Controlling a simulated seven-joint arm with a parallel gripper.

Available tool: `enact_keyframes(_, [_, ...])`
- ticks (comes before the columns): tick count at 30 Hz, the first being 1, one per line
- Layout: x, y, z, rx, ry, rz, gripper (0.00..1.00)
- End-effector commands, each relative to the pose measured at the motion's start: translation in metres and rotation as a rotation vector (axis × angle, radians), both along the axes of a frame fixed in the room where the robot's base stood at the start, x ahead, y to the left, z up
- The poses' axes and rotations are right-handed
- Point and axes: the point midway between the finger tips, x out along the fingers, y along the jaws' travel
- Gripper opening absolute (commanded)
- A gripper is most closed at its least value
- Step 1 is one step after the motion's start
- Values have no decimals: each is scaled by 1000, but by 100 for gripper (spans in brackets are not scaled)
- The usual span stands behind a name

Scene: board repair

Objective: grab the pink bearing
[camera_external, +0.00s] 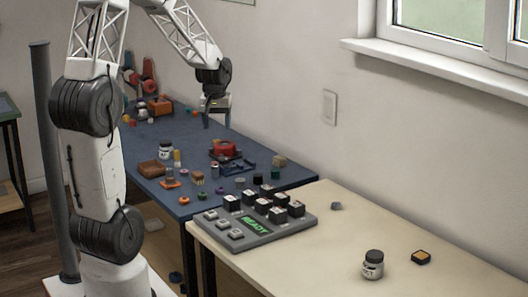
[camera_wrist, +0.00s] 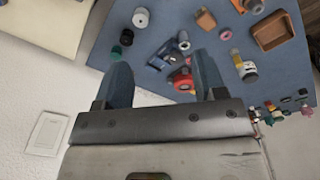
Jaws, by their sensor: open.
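My gripper (camera_external: 216,118) hangs above the far right part of the blue table (camera_external: 155,144), open and empty. In the wrist view its two fingers (camera_wrist: 162,75) stand wide apart, with the board holding a red part (camera_wrist: 182,78) seen between and beyond them.
A brown tray (camera_external: 152,168) and a white jar (camera_external: 165,150) stand on the blue table among several small parts. A grey keypad (camera_external: 255,237) and another jar (camera_external: 373,264) are on the cream table. The wall is close behind my gripper.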

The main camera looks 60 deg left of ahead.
Motion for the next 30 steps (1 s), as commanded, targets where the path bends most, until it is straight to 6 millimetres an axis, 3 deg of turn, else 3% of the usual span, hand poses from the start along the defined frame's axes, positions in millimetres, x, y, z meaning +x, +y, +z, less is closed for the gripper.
enact_keyframes(8, [4, 85, -56, -21, 27, 171, 64])
enact_keyframes(18, [-11, 180, -128, -44, 51, 364, 64])
enact_keyframes(24, [-20, 210, -154, -51, 57, 428, 64])
enact_keyframes(30, [-23, 217, -160, -53, 59, 443, 64])
